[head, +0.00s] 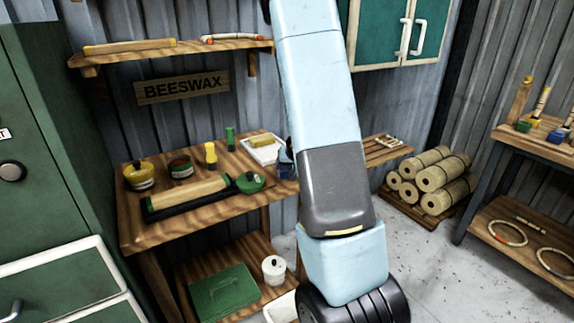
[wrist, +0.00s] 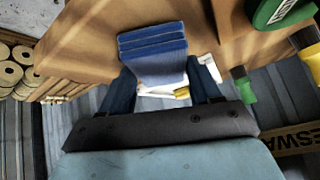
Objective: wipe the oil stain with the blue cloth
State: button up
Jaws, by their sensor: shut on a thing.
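The blue cloth (wrist: 152,42) is a folded, layered pad between the fingers of my gripper (wrist: 160,72) in the wrist view. My gripper is shut on it, and the cloth sticks out past the fingertips over the wooden bench (wrist: 90,32). I cannot tell whether the cloth touches the bench top. In the head view my arm hides most of the gripper; only a small dark blue part shows beside the arm at the right of the bench (head: 215,165). I cannot make out an oil stain in either view.
A white tray (head: 262,150) lies near the gripper.

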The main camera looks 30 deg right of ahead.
jog(key=shift+f, duration=0.15)
jog(key=shift+d, duration=3.8)
jog(key=shift+a, duration=0.1)
jog(key=shift+a, duration=1.7)
jog(key=shift+s+a+f, duration=0.1)
jog(key=shift+a+f, duration=0.05)
jog(key=shift+a, duration=1.9)
